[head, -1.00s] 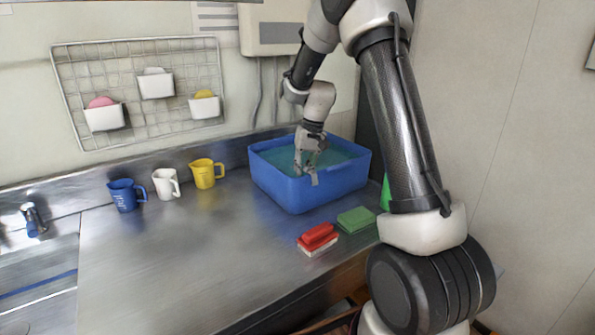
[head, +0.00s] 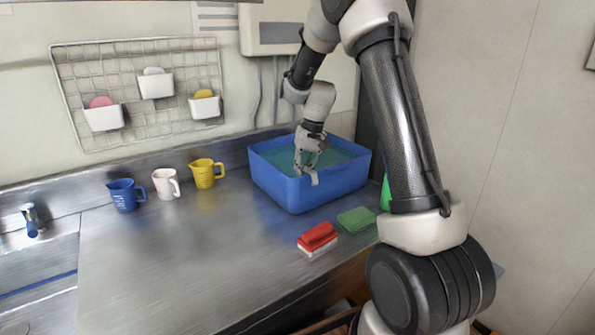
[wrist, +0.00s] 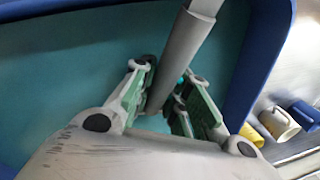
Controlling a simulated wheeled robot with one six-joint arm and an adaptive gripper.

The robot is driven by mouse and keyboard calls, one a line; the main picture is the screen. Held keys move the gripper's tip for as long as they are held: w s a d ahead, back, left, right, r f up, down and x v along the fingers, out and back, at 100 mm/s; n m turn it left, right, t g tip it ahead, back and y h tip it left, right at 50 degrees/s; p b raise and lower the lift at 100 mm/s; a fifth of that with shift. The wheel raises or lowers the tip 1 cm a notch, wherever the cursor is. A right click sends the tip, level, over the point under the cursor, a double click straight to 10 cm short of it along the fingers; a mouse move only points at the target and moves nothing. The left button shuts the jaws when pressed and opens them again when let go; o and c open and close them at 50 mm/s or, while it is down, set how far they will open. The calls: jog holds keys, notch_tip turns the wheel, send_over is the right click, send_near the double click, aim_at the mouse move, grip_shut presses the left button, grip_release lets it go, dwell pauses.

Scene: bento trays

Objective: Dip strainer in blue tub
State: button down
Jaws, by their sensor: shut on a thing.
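The blue tub (head: 310,190) stands on the steel counter with blue-green liquid in it; its wall also shows in the wrist view (wrist: 262,60). My gripper (head: 303,170) is low inside the tub, near its front wall. In the wrist view my gripper (wrist: 165,100) is shut on a grey handle (wrist: 185,45), which I take to be the strainer's. The handle runs up to the top edge of the wrist view. The strainer's bowl is not visible, so I cannot tell how deep it sits.
Blue (head: 125,196), white (head: 166,184) and yellow (head: 206,173) jugs stand left of the tub. A red brush (head: 318,236) and a green sponge (head: 356,219) lie in front of it. A sink (head: 40,265) is at far left. The middle counter is clear.

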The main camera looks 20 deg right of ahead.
jog(key=shift+s, duration=0.15)
notch_tip(320, 180, up, 15)
jog(key=shift+r, duration=0.2)
dwell(1.2)
dwell(0.9)
